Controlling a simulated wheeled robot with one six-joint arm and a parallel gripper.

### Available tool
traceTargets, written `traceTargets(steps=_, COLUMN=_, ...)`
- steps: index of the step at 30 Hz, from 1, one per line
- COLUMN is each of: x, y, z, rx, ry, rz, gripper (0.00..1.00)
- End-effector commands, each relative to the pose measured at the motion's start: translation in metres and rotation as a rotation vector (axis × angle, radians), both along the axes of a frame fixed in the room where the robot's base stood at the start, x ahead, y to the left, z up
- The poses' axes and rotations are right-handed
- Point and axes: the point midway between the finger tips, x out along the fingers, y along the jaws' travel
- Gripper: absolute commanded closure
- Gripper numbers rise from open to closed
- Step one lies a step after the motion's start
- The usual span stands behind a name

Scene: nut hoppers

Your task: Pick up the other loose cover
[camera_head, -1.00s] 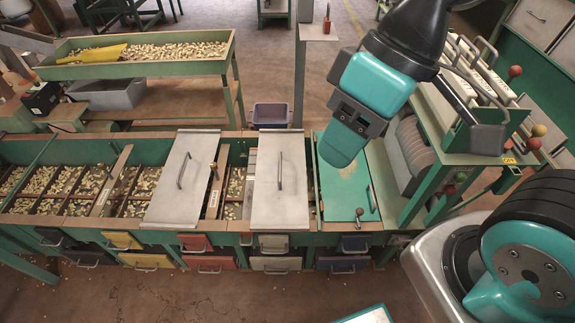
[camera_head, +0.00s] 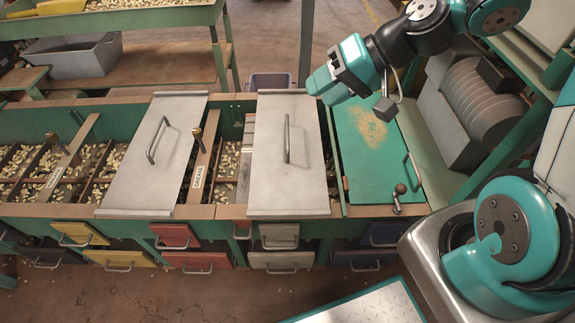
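Two flat grey metal covers lie across the long green hopper bench. The left cover (camera_head: 135,185) lies slightly askew and has a bar handle (camera_head: 153,140). The middle cover (camera_head: 290,180) lies nearly straight and has an upright bar handle (camera_head: 287,138). A green lid (camera_head: 372,160) with a handle and a dark knob lies to the right. My gripper (camera_head: 318,84) is above the back edge of the bench, to the upper right of the middle cover's handle and apart from it. Its fingertips point left and down; their gap is not clear. I see nothing held.
Open compartments with nuts (camera_head: 25,165) lie left of the left cover, and a narrow open strip shows between the covers. A wooden divider labelled GREASE (camera_head: 198,175) has a short upright peg. Coloured drawers (camera_head: 175,237) line the front. A grey roller machine (camera_head: 470,105) stands at right.

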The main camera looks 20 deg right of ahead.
Motion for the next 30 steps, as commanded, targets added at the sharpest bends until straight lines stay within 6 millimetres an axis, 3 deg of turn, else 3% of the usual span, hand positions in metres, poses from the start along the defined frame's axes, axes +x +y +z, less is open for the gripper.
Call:
traceTargets(steps=1, x=0.011, y=-0.016, z=-0.052, rx=0.042, ry=0.007, rz=-0.079, gripper=0.61)
traceTargets(steps=6, x=0.037, y=-0.058, z=-0.120, rx=0.154, ry=-0.011, rz=-0.290, gripper=0.61)
traceTargets(steps=9, x=0.045, y=-0.076, z=-0.143, rx=0.194, ry=-0.020, rz=-0.374, gripper=0.61)
traceTargets(steps=13, x=0.051, y=-0.088, z=-0.156, rx=0.220, ry=-0.027, rz=-0.434, gripper=0.61)
traceTargets(steps=16, x=0.057, y=-0.085, z=-0.163, rx=0.225, ry=-0.028, rz=-0.443, gripper=0.61)
traceTargets(steps=30, x=0.116, y=-0.024, z=-0.213, rx=0.224, ry=-0.030, rz=-0.439, gripper=0.61)
